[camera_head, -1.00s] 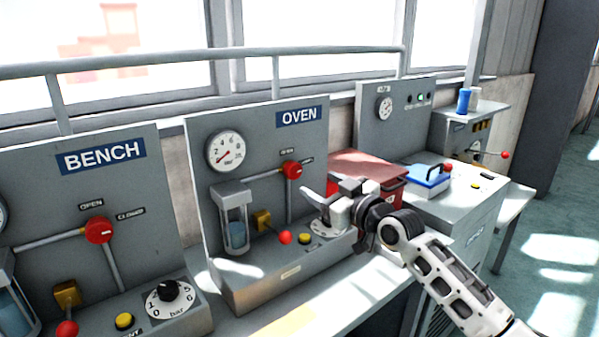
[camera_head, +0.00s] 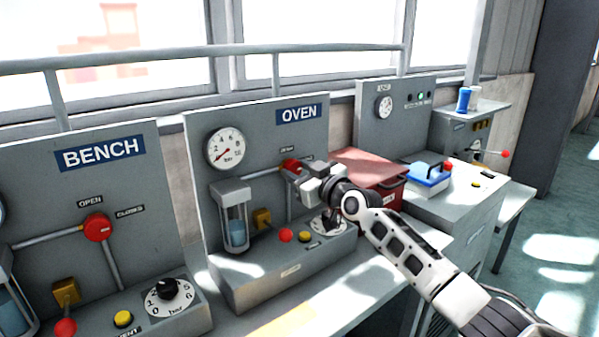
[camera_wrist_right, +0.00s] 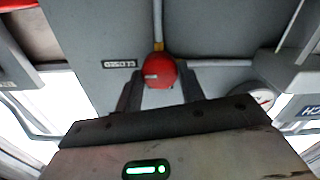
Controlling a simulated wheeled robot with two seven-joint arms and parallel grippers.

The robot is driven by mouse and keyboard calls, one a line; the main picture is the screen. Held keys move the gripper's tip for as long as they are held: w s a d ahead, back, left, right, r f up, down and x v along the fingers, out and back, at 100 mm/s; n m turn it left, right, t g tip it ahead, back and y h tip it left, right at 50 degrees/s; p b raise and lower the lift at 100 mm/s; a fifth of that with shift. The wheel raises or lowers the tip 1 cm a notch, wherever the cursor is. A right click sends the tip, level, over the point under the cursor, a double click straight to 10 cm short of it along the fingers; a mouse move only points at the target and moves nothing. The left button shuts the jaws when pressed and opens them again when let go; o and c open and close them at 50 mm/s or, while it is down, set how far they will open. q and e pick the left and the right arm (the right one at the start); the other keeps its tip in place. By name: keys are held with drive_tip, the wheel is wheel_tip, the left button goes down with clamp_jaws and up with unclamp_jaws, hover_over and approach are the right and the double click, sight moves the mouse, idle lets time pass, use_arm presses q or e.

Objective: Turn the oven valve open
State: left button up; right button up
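The red oven valve knob (camera_head: 290,164) sits on the grey OVEN panel (camera_head: 262,138), right of the gauge and partly hidden by my right gripper (camera_head: 303,174). In the right wrist view the round red knob (camera_wrist_right: 159,71) is just ahead of the fingertips (camera_wrist_right: 159,84), which stand apart on either side of its lower part. Whether they touch it I cannot tell. A CLOSED label (camera_wrist_right: 118,63) shows upside down left of the knob. My left gripper is out of view.
Below the valve are a red ball lever (camera_head: 285,235), a yellow button (camera_head: 305,237) and a dial, partly behind my gripper. A sight glass (camera_head: 234,222) stands left. The BENCH panel (camera_head: 60,190) has a similar red valve (camera_head: 97,227). A red box (camera_head: 365,168) stands right.

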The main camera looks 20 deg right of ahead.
drive_tip(key=shift+c, duration=1)
drive_tip(key=shift+f, duration=0.1)
